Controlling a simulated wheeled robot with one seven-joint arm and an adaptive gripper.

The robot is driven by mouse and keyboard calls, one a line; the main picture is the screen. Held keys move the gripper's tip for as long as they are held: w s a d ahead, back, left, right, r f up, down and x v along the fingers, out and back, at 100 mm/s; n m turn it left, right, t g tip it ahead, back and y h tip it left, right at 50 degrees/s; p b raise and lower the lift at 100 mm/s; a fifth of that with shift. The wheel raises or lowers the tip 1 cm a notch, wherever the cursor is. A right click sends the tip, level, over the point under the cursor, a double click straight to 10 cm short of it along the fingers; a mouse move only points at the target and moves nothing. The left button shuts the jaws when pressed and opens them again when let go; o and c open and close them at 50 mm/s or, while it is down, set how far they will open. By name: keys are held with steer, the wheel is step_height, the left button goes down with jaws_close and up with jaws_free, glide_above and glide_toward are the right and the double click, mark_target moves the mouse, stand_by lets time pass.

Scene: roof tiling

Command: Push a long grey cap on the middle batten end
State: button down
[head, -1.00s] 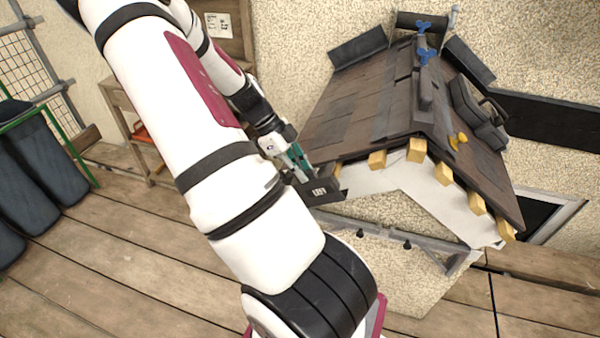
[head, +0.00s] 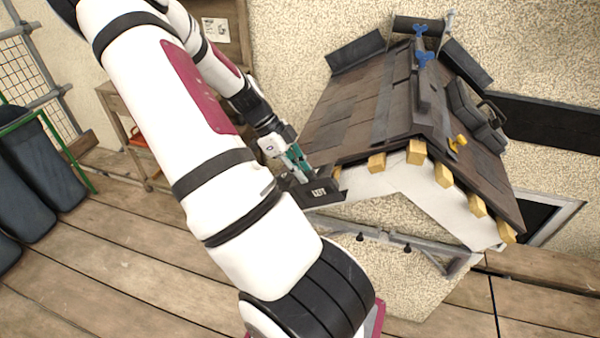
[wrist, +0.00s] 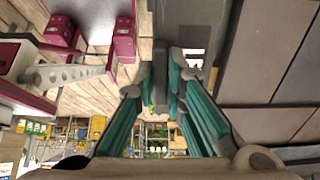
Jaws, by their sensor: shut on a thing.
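My gripper (head: 297,172) is shut on a long dark grey cap (head: 322,190) with small white lettering, at the lower left corner of the roof. In the wrist view the teal fingers (wrist: 160,95) are close together on a dark part; most of the cap is hard to make out there. The bare yellow batten ends stick out along the gable: one on the left slope (head: 377,162), a larger one at the peak (head: 417,152), and the middle one on the right slope (head: 478,205). The lowest left end is partly hidden by the cap. I cannot tell whether the cap touches it.
The brown tiled roof (head: 345,115) lies just beyond my gripper. More dark grey pieces (head: 462,105) and a yellow clip (head: 458,141) rest on its right slope. A grey bracket (head: 385,238) runs below the gable. The plank floor in front is open.

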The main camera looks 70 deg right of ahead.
steer(key=shift+w+d+b, duration=0.15)
steer(key=shift+d+b, duration=0.8)
steer(key=shift+d, duration=0.7)
stand_by(1.7)
steer(key=c, duration=1.6)
jaws_free()
steer(key=shift+o, duration=0.2)
steer(key=p+v, duration=0.1)
steer(key=v, duration=0.5)
